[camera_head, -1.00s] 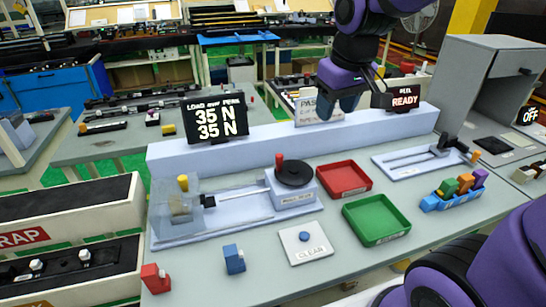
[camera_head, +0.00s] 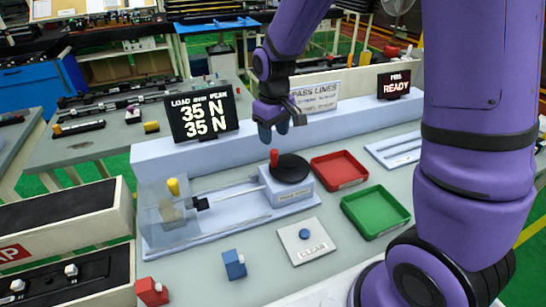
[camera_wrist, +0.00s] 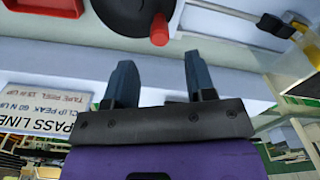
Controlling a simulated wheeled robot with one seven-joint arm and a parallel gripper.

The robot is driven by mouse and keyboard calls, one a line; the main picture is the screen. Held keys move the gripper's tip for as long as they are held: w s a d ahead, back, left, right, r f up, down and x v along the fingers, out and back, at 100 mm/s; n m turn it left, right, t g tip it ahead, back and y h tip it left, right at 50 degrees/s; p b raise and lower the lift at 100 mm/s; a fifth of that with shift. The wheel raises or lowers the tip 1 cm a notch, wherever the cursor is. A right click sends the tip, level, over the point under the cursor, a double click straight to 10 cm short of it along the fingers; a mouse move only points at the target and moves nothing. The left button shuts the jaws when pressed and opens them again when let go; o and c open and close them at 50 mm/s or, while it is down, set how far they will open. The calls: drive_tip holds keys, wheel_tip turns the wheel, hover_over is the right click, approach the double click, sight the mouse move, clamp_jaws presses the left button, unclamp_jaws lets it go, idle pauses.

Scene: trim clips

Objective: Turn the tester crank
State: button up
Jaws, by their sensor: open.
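The tester crank is a black disc (camera_head: 290,168) with an upright red knob (camera_head: 274,157) near its edge, on a pale blue block (camera_head: 291,191). A rod runs left from the block to a clear-walled box with a yellow knob (camera_head: 173,187). My gripper (camera_head: 282,131) is open and empty, above and behind the crank, apart from the knob. In the wrist view my two fingers (camera_wrist: 157,82) point toward the disc (camera_wrist: 130,15) and the red knob (camera_wrist: 159,30), with a gap between. The load screen (camera_head: 202,114) reads 35 N for both load and peak.
A red tray (camera_head: 339,170) and a green tray (camera_head: 376,211) lie right of the crank. A CLEAR button plate (camera_head: 306,241), a blue clip (camera_head: 234,265) and a red clip (camera_head: 151,291) are in front. A READY sign (camera_head: 394,85) and PASS LINES sign (camera_head: 315,96) stand behind.

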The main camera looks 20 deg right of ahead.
sight(274, 150)
wheel_tip(274, 150, down, 9)
drive_tip(key=shift+r, duration=0.1)
idle(0.3)
drive_tip(key=c, duration=0.9)
